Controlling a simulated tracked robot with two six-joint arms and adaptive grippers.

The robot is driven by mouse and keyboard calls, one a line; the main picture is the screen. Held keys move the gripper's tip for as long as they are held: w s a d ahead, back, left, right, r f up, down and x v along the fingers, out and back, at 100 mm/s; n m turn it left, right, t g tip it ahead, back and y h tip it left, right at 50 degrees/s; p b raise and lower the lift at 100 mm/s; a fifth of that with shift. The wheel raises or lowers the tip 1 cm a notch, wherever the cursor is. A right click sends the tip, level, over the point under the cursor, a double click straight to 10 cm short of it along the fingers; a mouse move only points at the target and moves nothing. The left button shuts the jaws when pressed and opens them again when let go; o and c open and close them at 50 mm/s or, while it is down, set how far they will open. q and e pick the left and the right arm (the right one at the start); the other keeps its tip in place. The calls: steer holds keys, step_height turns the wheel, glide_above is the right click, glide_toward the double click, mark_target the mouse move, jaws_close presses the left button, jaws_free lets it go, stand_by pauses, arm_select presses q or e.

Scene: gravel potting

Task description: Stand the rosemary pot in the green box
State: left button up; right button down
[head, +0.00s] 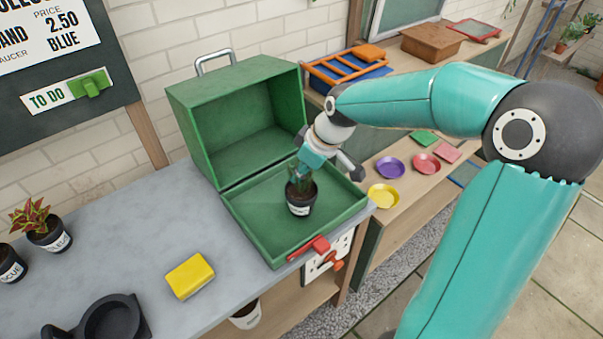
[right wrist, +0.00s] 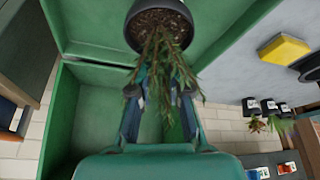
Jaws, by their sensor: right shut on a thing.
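The rosemary pot (head: 300,199) is a small black pot with a white label. It is upright over the lower half of the open green box (head: 255,235); I cannot tell whether its base touches the floor of the box. My right gripper (head: 303,172) is shut on the rosemary just above the pot. In the right wrist view the pot (right wrist: 160,22) shows dark soil, and its stems (right wrist: 160,65) run between the fingers of my right gripper (right wrist: 160,95). The green box also shows in that view (right wrist: 55,120). My left gripper is not in view.
A yellow sponge (head: 190,277) lies on the grey counter (head: 130,235) left of the box. A red-leaved potted plant (head: 48,232) stands at the far left, and a black dish (head: 105,318) is at the front. Coloured saucers (head: 390,167) lie on the wooden bench at right.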

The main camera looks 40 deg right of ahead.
steer(key=shift+f, duration=0.35)
steer(key=shift+f, duration=0.15)
steer(key=c, duration=1.1)
jaws_free()
steer(key=shift+r, duration=0.3)
steer(key=v, duration=1.1)
steer(key=shift+s+d+r, duration=0.1)
steer(key=shift+s+r, duration=0.2)
steer(key=shift+r, duration=0.1)
